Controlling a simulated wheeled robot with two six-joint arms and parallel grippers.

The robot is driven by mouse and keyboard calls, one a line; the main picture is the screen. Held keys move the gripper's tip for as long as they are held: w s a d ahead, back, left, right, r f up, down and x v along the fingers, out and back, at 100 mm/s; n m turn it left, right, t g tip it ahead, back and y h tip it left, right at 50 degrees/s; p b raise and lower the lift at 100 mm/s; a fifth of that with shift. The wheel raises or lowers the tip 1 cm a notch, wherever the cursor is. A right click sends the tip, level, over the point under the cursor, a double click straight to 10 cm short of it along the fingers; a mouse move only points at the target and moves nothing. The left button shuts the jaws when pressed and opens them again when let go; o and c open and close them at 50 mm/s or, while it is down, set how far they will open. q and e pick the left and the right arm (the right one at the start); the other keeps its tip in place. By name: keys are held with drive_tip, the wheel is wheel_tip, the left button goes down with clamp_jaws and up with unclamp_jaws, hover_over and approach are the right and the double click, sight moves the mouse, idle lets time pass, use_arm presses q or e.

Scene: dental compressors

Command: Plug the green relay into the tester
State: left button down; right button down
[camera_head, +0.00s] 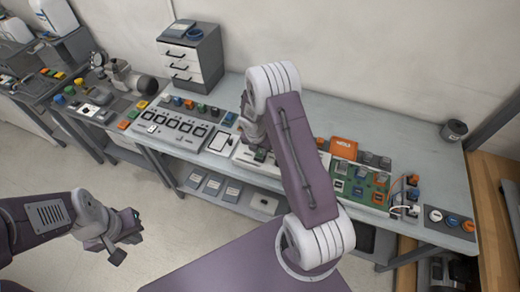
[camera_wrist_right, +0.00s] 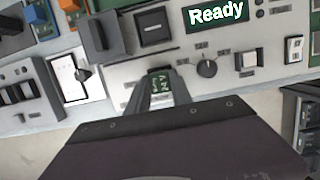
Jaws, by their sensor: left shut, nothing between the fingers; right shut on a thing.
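The green relay (camera_wrist_right: 160,82) is between the fingers of my right gripper (camera_wrist_right: 162,88), over the front part of the tester. The tester (camera_wrist_right: 125,70) is a light grey panel with a lit "Ready" screen (camera_wrist_right: 216,11) and a dark square socket (camera_wrist_right: 153,26) beyond the relay. Whether the relay touches the panel I cannot tell. My left gripper (camera_head: 125,243) is shut and empty, over the floor in front of the bench.
The tester carries a round knob (camera_wrist_right: 207,68) and a white button (camera_wrist_right: 246,61). A green board with relays (camera_head: 360,187) and an orange case (camera_head: 344,148) lie to the right. A drawer unit (camera_head: 190,58) stands at the back left.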

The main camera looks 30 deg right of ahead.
drive_tip(key=shift+f, duration=0.25)
drive_tip(key=c, duration=0.7)
unclamp_jaws()
drive_tip(key=shift+c, duration=0.2)
wheel_tip(320, 180, up, 7)
drive_tip(key=p, duration=0.7)
drive_tip(key=shift+r+p, duration=0.15)
drive_tip(key=shift+p, duration=0.2)
